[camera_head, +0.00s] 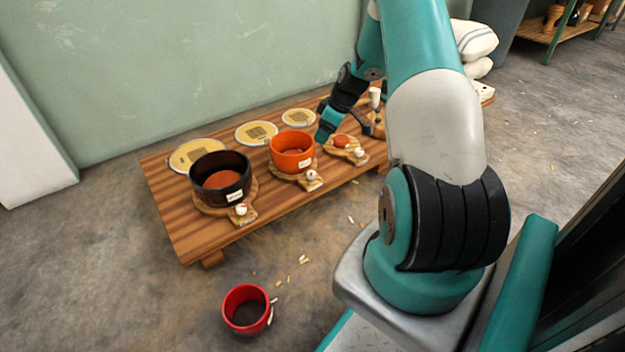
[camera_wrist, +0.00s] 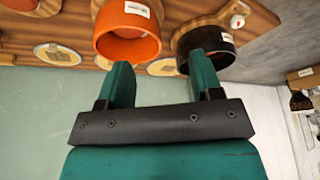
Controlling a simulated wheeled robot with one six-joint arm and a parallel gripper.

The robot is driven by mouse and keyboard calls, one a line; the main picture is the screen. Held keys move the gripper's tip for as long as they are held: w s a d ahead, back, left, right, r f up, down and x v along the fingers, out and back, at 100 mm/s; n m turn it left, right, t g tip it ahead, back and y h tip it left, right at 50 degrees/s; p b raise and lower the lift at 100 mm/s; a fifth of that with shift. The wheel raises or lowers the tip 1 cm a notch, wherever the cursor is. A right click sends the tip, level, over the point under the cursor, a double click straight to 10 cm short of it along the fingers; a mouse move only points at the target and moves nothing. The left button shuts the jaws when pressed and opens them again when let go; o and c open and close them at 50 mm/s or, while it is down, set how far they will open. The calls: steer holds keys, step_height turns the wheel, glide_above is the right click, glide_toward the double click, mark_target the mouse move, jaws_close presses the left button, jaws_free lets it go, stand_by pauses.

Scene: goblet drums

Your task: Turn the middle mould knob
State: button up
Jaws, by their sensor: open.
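Three wooden boards with knobs stand in a row on a low slatted table. The middle board bears an orange pot (camera_head: 291,151), with its middle knob (camera_head: 312,175), small and white-and-red, at its front end. The left board bears a black pot (camera_head: 221,177) with its own knob (camera_head: 241,209). The right board bears an orange lump (camera_head: 342,141) and another knob (camera_head: 360,152). My gripper (camera_wrist: 162,75) is open and empty; the orange pot and black pot show beyond its fingers in the wrist view. In the head view it is close to the orange pot's right rear side.
The low table (camera_head: 172,215) stands by a pale green wall. Round yellow discs (camera_head: 197,155) lie along its back. A red pot (camera_head: 246,309) stands on the floor in front, among scattered chips. A white cup (camera_head: 374,97) stands right of my gripper.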

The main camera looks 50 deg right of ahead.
mark_target(312, 172)
steer(key=d+b+x, duration=0.1)
steer(key=b+x, duration=0.2)
steer(key=x, duration=0.3)
steer(key=s+d+b+x, duration=0.1)
steer(key=b+x, duration=0.2)
steer(key=x, duration=0.3)
steer(key=d+f+b+x, duration=0.1)
steer(key=b+x, duration=0.2)
steer(key=x, duration=0.4)
steer(key=shift+s, duration=0.45)
